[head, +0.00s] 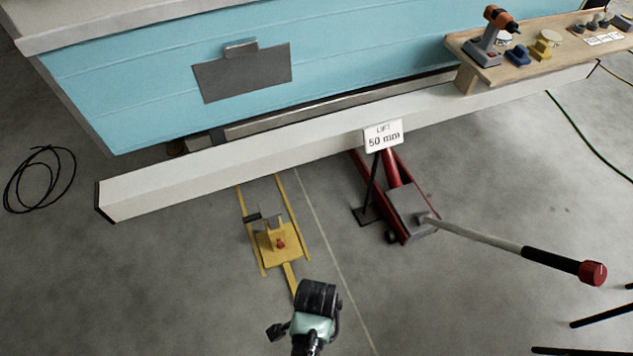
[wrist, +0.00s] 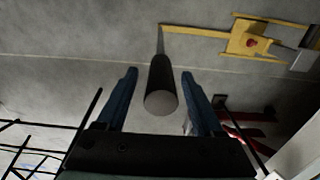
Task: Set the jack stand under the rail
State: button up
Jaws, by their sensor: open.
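The jack stand (head: 279,248) is a yellow base with a red knob and a grey top part, on the floor in front of the white rail (head: 250,150) between two thin yellow guide strips. A yellow bar runs from it toward me. In the wrist view the stand (wrist: 247,42) is at the upper right, and its bar (wrist: 195,31) leads to a black cylindrical grip (wrist: 161,92). My gripper (wrist: 160,76) is open, with its blue fingers on either side of the grip. Contact cannot be told. In the head view my gripper (head: 316,298) hides the bar's near end.
A red floor jack (head: 408,210) with a long handle (head: 480,236) stands right of the stand. A wooden bench (head: 545,60) with a drill is at the upper right. A black cable coil (head: 40,180) lies left.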

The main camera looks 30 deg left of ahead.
jog(key=shift+f, duration=1.15)
grip_shut()
dwell(0.6)
